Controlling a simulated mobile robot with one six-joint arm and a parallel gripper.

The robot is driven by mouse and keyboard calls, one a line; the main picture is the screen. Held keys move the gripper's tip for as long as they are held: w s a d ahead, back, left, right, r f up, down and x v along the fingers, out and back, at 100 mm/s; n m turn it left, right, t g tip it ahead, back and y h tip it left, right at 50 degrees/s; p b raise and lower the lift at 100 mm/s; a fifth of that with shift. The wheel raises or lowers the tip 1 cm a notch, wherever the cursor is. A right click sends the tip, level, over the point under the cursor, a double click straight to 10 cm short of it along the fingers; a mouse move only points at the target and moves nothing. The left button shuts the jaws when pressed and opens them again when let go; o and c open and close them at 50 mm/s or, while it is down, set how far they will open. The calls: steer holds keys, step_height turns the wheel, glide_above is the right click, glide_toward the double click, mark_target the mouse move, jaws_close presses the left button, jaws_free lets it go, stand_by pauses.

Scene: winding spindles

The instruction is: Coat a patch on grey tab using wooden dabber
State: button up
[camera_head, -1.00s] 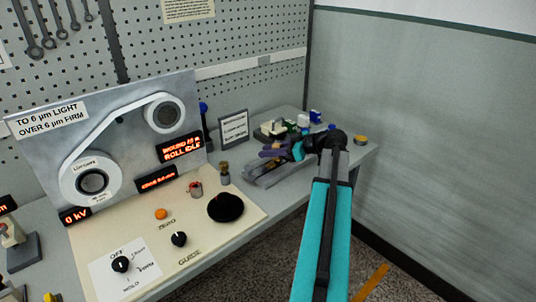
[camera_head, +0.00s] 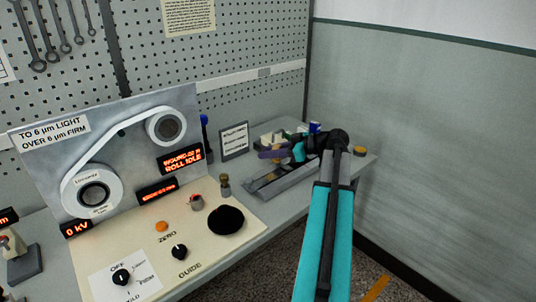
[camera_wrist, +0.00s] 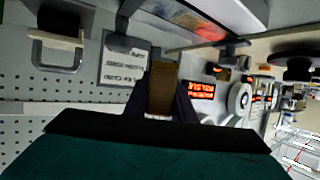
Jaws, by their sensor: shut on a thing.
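My gripper (camera_head: 272,153) is over the far right part of the bench, above a long grey tray, in the head view. In the wrist view my gripper (camera_wrist: 163,105) has its dark fingers closed on a brown wooden piece (camera_wrist: 162,82), which looks like the wooden dabber's handle. The dabber's working end is not clear. I cannot single out the grey tab for certain in either view. A grey bracket with a pale strip (camera_wrist: 57,42) shows at upper left in the wrist view.
The grey tray (camera_head: 290,183) lies under my gripper. A framed sign (camera_head: 234,140) stands left of it. A small brass-topped post (camera_head: 224,186) and a black knob (camera_head: 226,220) are on the cream panel. A yellow-topped item (camera_head: 360,151) sits at the bench's right end.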

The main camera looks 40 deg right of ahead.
steer(key=shift+r, duration=0.1)
step_height(320, 180, up, 3)
steer(key=shift+f, duration=0.1)
stand_by(0.5)
stand_by(0.6)
